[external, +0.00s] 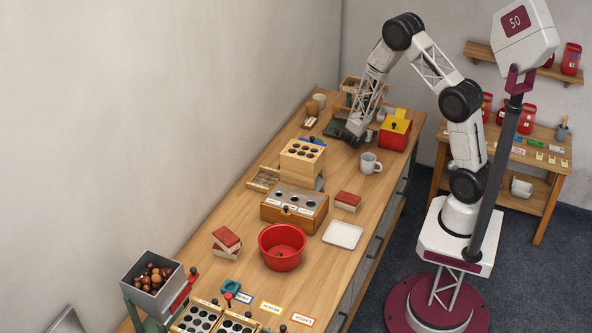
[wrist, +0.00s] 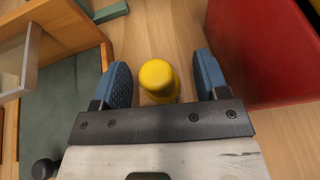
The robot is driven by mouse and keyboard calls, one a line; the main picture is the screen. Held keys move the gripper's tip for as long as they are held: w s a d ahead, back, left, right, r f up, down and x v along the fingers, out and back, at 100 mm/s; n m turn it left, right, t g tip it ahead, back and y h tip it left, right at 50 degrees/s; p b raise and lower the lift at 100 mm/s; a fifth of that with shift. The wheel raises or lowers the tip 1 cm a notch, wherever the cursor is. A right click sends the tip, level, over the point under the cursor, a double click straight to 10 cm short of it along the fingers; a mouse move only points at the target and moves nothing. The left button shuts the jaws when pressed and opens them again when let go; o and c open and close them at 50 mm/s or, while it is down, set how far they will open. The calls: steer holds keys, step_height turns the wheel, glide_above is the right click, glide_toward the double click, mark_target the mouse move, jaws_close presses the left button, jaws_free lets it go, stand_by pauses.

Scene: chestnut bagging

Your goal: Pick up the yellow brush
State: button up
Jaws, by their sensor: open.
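A yellow, round-topped object (wrist: 157,76), which looks like the brush seen from above, stands on the wooden table between my fingers in the wrist view. My gripper (wrist: 162,62) is open, with one blue pad on each side of it and a visible gap to both. In the external view my gripper (external: 354,138) is low over the far part of the table, and I cannot make out the brush there.
A red box (wrist: 262,55) stands close on the right; its yellow lid (external: 397,126) shows in the external view. A wooden box (wrist: 72,25) and a grey-green surface (wrist: 62,105) lie on the left. A grey mug (external: 370,163) stands nearby.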

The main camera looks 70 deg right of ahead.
stand_by(0.5)
steer(key=c, duration=1)
steer(key=shift+r, duration=0.1)
steer(key=shift+w+r, duration=0.2)
steer(key=shift+r, duration=0.1)
step_height(320, 180, up, 11)
steer(key=shift+f, duration=0.1)
steer(key=w, duration=1.9)
steer(key=shift+w, duration=0.3)
